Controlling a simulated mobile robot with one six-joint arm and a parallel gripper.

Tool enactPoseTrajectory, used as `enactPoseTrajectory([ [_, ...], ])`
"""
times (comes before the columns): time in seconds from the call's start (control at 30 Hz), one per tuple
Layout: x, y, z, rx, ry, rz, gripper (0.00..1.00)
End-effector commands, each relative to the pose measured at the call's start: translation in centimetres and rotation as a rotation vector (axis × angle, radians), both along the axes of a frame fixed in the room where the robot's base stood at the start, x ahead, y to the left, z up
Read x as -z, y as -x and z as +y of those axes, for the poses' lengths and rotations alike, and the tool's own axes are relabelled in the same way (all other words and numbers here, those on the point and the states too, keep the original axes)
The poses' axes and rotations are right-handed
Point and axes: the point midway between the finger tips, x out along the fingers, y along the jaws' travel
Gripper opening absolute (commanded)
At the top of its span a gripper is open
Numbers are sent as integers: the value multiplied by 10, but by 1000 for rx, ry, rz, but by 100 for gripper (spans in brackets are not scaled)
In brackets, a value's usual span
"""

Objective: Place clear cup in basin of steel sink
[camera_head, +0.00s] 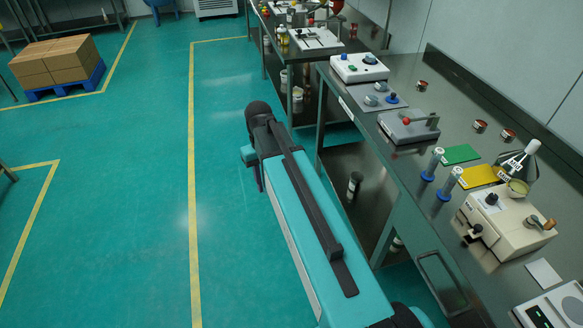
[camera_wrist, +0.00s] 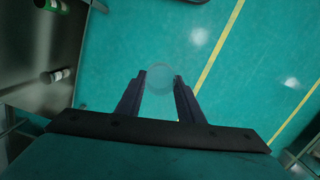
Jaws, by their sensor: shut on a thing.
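The clear cup (camera_wrist: 160,88) shows in the wrist view only as a faint, see-through round outline over the green floor. It sits between the fingertips of my gripper (camera_wrist: 160,76), which is shut on it. In the camera_head view my arm reaches out over the floor to the left of the benches, and the fingers and cup are mostly hidden behind it. I cannot make out a steel sink or its basin in either view.
A dark steel bench (camera_head: 405,75) with devices runs along the right. A beige machine (camera_head: 505,225), a green mat (camera_head: 461,154) and a yellow mat (camera_head: 481,175) are on it. Boxes (camera_head: 55,62) on a blue pallet stand far left. The floor left of my arm is clear.

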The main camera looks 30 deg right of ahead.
Motion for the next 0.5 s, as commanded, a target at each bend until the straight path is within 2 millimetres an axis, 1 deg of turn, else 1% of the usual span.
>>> enactPoseTrajectory([
  [0.03, 3, 4, 15, 3, 0, 2, 9],
  [0.1, 6, 7, 32, 15, 3, 5, 9],
  [0.2, 10, 11, 50, 28, 4, 8, 9],
  [0.33, 12, 14, 62, 39, 6, 11, 9],
  [0.5, 13, 14, 65, 43, 6, 11, 9],
])
